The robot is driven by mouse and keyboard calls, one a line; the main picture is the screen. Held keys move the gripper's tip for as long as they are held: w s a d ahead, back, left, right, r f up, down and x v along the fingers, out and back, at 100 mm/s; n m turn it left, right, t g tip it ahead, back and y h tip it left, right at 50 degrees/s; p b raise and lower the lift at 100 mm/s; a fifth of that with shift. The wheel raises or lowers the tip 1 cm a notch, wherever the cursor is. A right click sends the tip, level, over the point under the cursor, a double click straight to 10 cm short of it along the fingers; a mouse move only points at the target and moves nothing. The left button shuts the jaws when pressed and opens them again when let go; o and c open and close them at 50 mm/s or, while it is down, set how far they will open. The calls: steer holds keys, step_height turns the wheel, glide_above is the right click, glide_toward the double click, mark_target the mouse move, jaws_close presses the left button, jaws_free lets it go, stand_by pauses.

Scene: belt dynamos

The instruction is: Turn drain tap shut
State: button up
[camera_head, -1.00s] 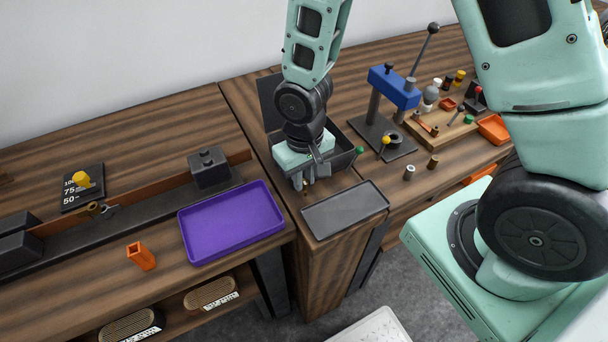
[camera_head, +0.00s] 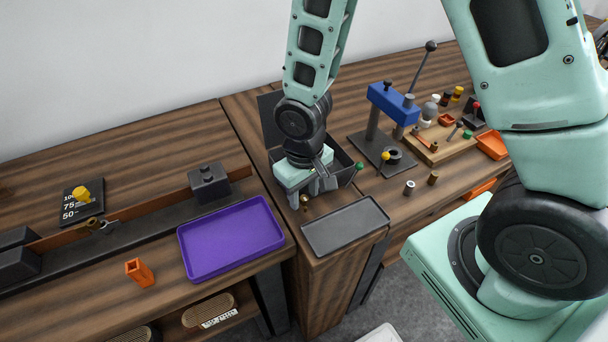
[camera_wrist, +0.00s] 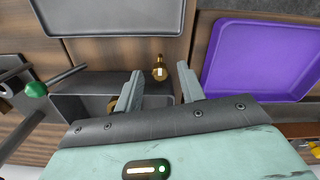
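A small brass tap (camera_head: 305,201) sits at the near side of a dark open box (camera_head: 342,163) on the bench. In the wrist view the brass tap (camera_wrist: 160,71) shows just beyond my fingertips, in line with the gap between them. I cannot tell its turn position. My gripper (camera_head: 309,193) is over the near left part of the box, pointing down. In the wrist view my gripper (camera_wrist: 159,72) has its two fingers well apart with nothing held. A second brass part (camera_wrist: 113,103) is partly hidden behind the left finger.
An empty grey tray (camera_head: 345,226) lies in front of the box, and a purple tray (camera_head: 230,238) lies to the left. A blue press (camera_head: 393,103) stands to the right.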

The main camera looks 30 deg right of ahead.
mark_target(304, 198)
step_height(304, 198, up, 17)
stand_by(0.4)
steer(key=shift+r, duration=0.1)
